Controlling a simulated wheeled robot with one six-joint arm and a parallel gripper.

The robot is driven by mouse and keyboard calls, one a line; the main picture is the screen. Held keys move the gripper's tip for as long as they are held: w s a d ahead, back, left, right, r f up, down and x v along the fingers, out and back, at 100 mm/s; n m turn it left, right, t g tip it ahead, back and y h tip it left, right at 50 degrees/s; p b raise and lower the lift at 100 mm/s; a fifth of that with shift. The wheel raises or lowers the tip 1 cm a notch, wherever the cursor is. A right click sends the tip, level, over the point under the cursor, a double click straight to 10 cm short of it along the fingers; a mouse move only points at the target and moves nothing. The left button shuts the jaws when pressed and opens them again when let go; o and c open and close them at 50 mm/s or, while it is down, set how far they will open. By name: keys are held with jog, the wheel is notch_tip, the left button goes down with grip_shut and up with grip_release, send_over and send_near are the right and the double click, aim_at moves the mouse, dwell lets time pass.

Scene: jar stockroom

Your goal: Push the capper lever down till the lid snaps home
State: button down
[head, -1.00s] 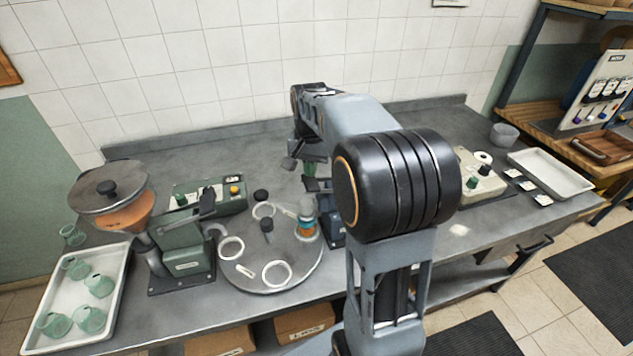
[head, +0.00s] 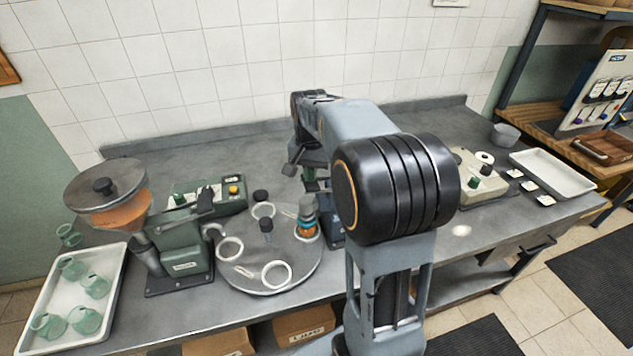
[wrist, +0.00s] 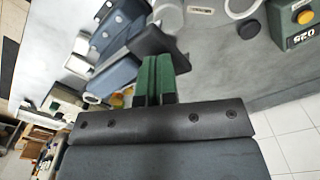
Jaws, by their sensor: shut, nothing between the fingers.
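The capper is a dark blue machine (wrist: 118,38) beside the turntable (head: 250,283), mostly hidden behind my arm in the head view. Its black lever (wrist: 152,40) crosses just beyond my fingertips in the wrist view. My gripper (head: 311,184) is shut and empty, with green fingers (wrist: 157,68) at the lever; I cannot tell whether they touch it. A jar with orange contents (head: 310,234) stands on the turntable's right side under the capper's grey head (head: 307,207). The lid's seating on the jar cannot be made out.
A green filler with an orange hopper (head: 125,217) stands left of the turntable. A white tray of green glass jars (head: 62,287) is at far left. A control box (head: 232,190) stands behind the turntable. A beige machine (head: 478,195) and empty white tray (head: 555,172) are at right.

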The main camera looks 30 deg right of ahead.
jog(key=shift+f, duration=0.2)
jog(key=shift+a+f+b, duration=0.15)
jog(key=shift+f+b, duration=0.95)
jog(key=shift+f, duration=0.3)
jog(key=shift+r, duration=0.1)
jog(key=shift+r+p, duration=2.3)
jog(key=shift+r, duration=0.3)
jog(key=shift+r, duration=0.1)
notch_tip(320, 180, up, 5)
jog(key=p, duration=0.4)
